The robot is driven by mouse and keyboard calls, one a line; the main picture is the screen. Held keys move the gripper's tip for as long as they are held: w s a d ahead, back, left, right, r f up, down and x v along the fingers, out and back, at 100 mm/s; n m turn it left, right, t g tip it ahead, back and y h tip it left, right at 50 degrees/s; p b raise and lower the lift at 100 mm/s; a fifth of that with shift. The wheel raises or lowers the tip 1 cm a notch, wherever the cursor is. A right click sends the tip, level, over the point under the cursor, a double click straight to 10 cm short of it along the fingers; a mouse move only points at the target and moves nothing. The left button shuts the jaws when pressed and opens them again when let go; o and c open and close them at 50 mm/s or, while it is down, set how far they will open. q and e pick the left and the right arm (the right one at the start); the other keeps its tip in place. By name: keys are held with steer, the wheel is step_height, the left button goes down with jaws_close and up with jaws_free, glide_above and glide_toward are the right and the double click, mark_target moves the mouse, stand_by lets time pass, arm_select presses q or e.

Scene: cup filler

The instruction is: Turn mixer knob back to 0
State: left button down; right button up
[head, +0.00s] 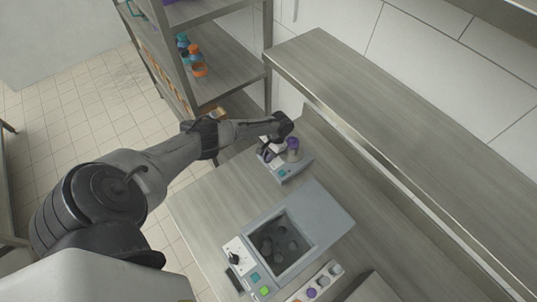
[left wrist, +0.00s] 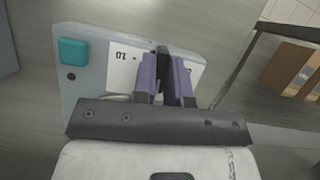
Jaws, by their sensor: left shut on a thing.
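The mixer (head: 293,172) is a small grey machine with a teal button at the far end of the counter, and a purple item (head: 292,144) stands on it. My left gripper (head: 266,153) is at the mixer's left side. In the left wrist view the mixer's grey panel (left wrist: 83,88) shows a teal button and a white scale plate with upside-down marks. The purple fingers of my left gripper (left wrist: 163,82) are shut on the black mixer knob (left wrist: 162,58). The fingers hide part of the scale, and I cannot tell the knob's setting. My right gripper is out of view.
A larger grey machine (head: 326,210) with a sunken basin of dark round shapes stands nearer on the counter (head: 208,205). A tray of small cups (head: 316,287) is at its front. A shelf rack (head: 228,72) with bottles stands behind left. A raised ledge (head: 370,108) runs along the wall.

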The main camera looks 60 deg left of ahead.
arm_select(q)
steer(key=n+h+p, duration=0.1)
steer(key=n, duration=0.1)
steer(key=n+p, duration=0.1)
steer(key=n, duration=0.1)
steer(key=shift+r+t+h, duration=0.15)
steer(key=shift+t+h, duration=0.15)
steer(key=shift+h, duration=0.1)
steer(key=n+t+h+p, duration=0.1)
steer(key=n+p, duration=0.2)
steer(key=n, duration=0.1)
steer(key=shift+s+n, duration=0.1)
steer(key=shift+n, duration=0.3)
steer(key=n+p, duration=0.1)
steer(key=n+t, duration=0.1)
steer(key=n, duration=0.1)
steer(key=shift+a+n+t+h+p, duration=0.1)
steer(key=shift+n+t+h+p, duration=0.2)
steer(key=shift+p, duration=0.1)
steer(key=n+t+p, duration=0.1)
steer(key=n+p, duration=0.1)
steer(key=n, duration=0.1)
steer(key=shift+n+t, duration=0.3)
steer(key=shift+n, duration=0.5)
steer(key=c, duration=1.2)
jaws_free()
steer(key=shift+s, duration=0.1)
steer(key=shift+o, duration=0.2)
